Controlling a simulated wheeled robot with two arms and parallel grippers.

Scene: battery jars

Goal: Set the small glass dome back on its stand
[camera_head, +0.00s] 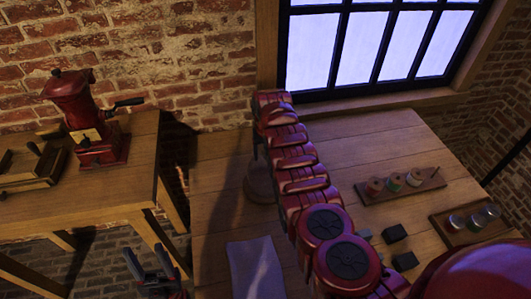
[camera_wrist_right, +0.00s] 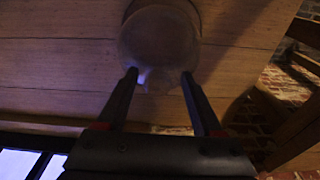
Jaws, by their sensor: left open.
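My right arm reaches across the table in the head view, and its gripper is hidden behind its own links there. In the right wrist view, the right gripper (camera_wrist_right: 159,76) has its two fingertips on either side of a pale, see-through shape, which looks like the small glass dome (camera_wrist_right: 159,82). It appears to touch both fingers. The round wooden stand (camera_wrist_right: 160,35) lies just beyond the fingertips; whether the dome rests on it I cannot tell. The stand (camera_head: 259,188) is partly covered by the arm in the head view. My left gripper (camera_head: 148,255) is open and empty at the bottom left.
A pale cloth (camera_head: 255,268) lies at the table's front. A tray of spools (camera_head: 400,188) and a tray of small jars (camera_head: 441,226) stand to the right, with dark blocks (camera_head: 394,233) nearby. A red grinder (camera_head: 92,145) stands on the left table (camera_head: 125,185).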

